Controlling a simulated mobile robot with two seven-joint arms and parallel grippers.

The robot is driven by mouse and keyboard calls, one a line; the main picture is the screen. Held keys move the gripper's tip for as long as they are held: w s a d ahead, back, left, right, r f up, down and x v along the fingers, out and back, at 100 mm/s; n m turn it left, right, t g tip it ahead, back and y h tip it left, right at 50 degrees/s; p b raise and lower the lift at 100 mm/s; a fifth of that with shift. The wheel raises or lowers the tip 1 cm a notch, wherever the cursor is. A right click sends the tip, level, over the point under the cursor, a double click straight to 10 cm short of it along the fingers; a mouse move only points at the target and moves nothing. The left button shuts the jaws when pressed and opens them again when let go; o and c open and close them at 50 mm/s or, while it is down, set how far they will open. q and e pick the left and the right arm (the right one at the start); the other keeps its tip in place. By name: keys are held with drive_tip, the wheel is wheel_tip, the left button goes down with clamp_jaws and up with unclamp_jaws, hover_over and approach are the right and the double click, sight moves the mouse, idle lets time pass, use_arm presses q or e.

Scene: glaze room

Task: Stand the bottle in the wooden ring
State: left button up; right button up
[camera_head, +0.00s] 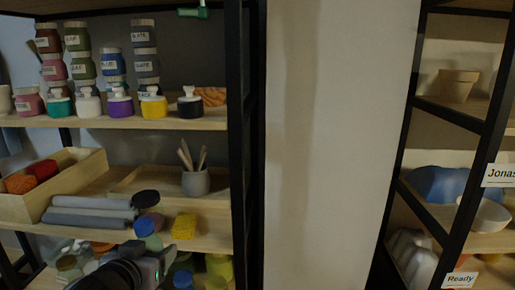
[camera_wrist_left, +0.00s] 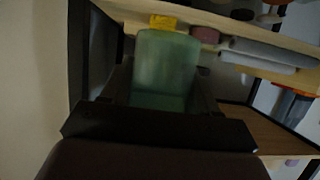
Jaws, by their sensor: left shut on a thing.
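My left gripper (camera_head: 150,262) is low in the head view, in front of the left shelf unit. In the left wrist view, its dark fingers (camera_wrist_left: 160,98) are shut on a translucent green bottle (camera_wrist_left: 167,60). A pale green shape just above the gripper in the head view seems to be the same bottle (camera_head: 150,242), partly hidden by the gripper and beside other jars. I cannot make out a wooden ring in either view. My right gripper is not in view.
A yellow sponge (camera_head: 184,226), grey rolls (camera_head: 88,217) and a cup of tools (camera_head: 196,182) are on the middle shelf (camera_head: 215,236). Labelled jars (camera_head: 78,68) are stacked above. A black post (camera_head: 237,150) stands right of the gripper. Several jars crowd below.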

use_arm(q)
drive_tip(key=s+a+f, duration=0.1)
drive_tip(key=s+f, duration=0.9)
drive_tip(key=s, duration=0.2)
drive_tip(key=shift+f+n+y, duration=0.3)
drive_tip(key=shift+f+y, duration=0.1)
